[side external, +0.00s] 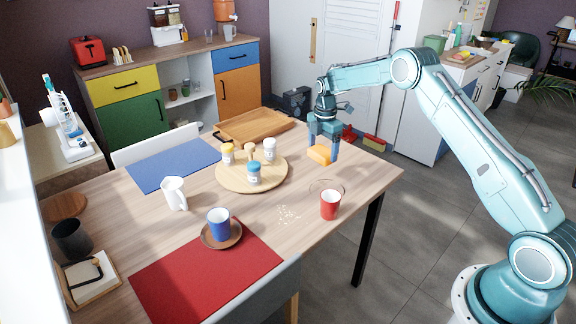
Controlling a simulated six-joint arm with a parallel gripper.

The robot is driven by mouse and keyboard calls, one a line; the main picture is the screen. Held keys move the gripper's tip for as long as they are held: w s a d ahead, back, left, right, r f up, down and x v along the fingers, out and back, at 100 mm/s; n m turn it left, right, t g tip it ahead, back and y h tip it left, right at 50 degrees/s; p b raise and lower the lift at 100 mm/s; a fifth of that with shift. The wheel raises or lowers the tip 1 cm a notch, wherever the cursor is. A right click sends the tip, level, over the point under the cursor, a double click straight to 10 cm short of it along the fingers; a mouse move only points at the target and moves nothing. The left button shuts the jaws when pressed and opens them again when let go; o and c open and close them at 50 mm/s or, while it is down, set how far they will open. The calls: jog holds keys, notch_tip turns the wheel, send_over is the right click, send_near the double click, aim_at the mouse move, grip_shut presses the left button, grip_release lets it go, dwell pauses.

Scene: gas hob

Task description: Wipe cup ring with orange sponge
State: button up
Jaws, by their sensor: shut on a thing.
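My gripper (324,148) points down over the table's far right part and is shut on the orange sponge (319,155). The sponge is at or just above the wood; I cannot tell whether it touches. The cup ring (326,183) is a thin dark circle on the table, nearer the camera than the sponge. A red cup (330,205) stands upright at the ring's near side and hides part of it. The sponge is apart from both the ring and the cup.
Pale crumbs (288,214) lie left of the red cup. A round board (226,178) with several jars is left of my gripper. A wooden tray (238,127) lies behind. A blue cup (219,221) on a saucer and a white mug (174,192) stand further left.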

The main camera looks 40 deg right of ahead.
aim_at(314, 152)
jog(key=a+f, duration=0.1)
jog(key=w+a+f, duration=0.1)
jog(key=shift+w+a, duration=0.15)
jog(key=shift+a, duration=0.2)
jog(key=shift+f, duration=0.15)
